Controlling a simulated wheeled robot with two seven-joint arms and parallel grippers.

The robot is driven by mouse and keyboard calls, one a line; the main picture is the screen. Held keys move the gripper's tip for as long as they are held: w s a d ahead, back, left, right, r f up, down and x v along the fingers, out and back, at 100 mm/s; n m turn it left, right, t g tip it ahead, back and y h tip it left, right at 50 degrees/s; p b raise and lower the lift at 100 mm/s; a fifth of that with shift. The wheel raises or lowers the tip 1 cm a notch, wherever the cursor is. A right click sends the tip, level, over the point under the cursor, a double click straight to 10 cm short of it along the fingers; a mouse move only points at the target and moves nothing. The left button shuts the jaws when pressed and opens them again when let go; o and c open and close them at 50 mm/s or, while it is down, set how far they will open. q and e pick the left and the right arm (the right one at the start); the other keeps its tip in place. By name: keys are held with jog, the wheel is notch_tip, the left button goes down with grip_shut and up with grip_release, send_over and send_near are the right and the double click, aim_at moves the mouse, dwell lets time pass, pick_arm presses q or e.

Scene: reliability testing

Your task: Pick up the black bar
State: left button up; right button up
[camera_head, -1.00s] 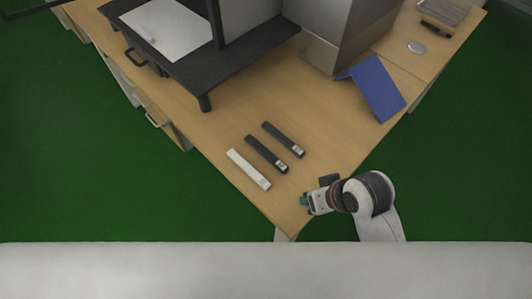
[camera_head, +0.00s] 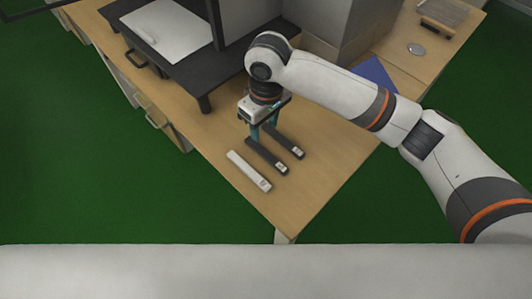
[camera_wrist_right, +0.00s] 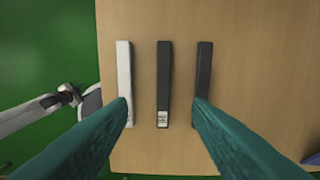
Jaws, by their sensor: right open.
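Two black bars lie side by side on the wooden table, the middle one (camera_head: 267,156) and the right one (camera_head: 290,145). A white bar (camera_head: 248,171) lies parallel to their left. In the wrist view the middle black bar (camera_wrist_right: 163,80) shows between the fingers, with the white bar (camera_wrist_right: 124,70) at left and the other black bar (camera_wrist_right: 203,70) at right. My right gripper (camera_head: 264,127) points down over the far ends of the black bars, open and empty. Its teal fingertips (camera_wrist_right: 162,108) partly cover the two outer bars in the wrist view. My left gripper is not in view.
A low black stand (camera_head: 190,77) with a white sheet (camera_head: 165,30) stands beyond the bars. A grey box (camera_head: 355,30) and a blue object (camera_head: 374,72) are at the back right. The table front (camera_head: 305,205) is clear.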

send_over(266, 154)
jog(key=w, duration=0.1)
notch_tip(266, 154, down, 6)
jog(key=shift+d, duration=0.15)
jog(key=shift+s+f, duration=0.25)
jog(key=shift+f, duration=1.1)
jog(key=shift+s+f, duration=0.2)
jog(key=shift+f, duration=1.15)
grip_shut()
